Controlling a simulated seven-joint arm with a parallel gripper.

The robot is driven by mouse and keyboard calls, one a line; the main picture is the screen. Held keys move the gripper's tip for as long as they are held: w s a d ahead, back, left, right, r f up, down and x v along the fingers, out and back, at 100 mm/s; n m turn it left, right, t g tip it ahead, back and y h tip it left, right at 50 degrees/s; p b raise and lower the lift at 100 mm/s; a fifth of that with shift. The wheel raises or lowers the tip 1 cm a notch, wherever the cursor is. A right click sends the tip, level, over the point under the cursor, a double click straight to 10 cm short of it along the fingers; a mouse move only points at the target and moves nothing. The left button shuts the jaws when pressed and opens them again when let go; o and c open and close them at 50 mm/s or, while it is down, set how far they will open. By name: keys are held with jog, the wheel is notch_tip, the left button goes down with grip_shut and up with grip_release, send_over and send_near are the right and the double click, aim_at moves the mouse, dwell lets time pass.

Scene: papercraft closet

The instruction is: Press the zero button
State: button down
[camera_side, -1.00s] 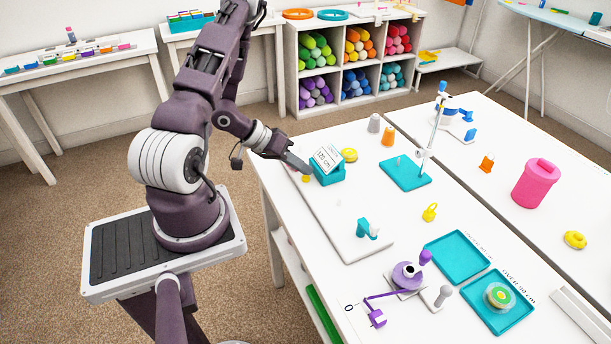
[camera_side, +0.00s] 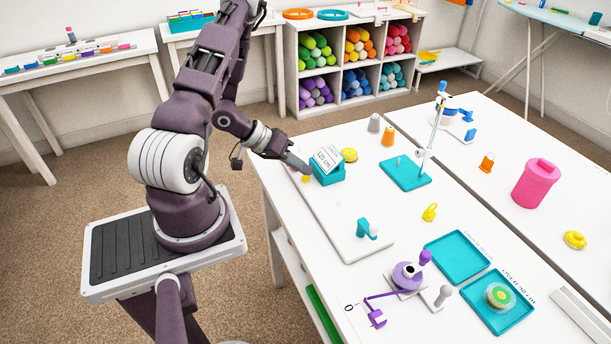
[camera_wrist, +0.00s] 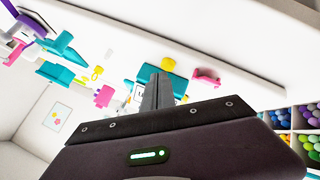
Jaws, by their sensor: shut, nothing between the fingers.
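A teal measuring device (camera_side: 328,172) with a white display reading about 120 cm stands at the far left end of the near table. A small yellow piece (camera_side: 305,179) lies low at its left side; it may be the zero button, but no label is readable. My gripper (camera_side: 306,168) is shut and empty, with its fingertips close to the device's left side and above the yellow piece. I cannot tell whether they touch. In the wrist view the shut fingers (camera_wrist: 158,88) overlap the teal device (camera_wrist: 149,75), and a yellow piece (camera_wrist: 168,64) shows beyond them.
A yellow roll (camera_side: 349,155) sits just behind the device. A long white board (camera_side: 325,220) extends toward the front with a teal clamp (camera_side: 366,228) on it. Orange (camera_side: 388,136) and grey (camera_side: 374,122) spools stand farther right. Teal trays (camera_side: 457,258) lie toward the front.

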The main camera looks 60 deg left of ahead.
aim_at(302, 177)
jog(key=shift+f, duration=0.45)
jog(key=shift+r, duration=0.5)
jog(key=shift+r, duration=3)
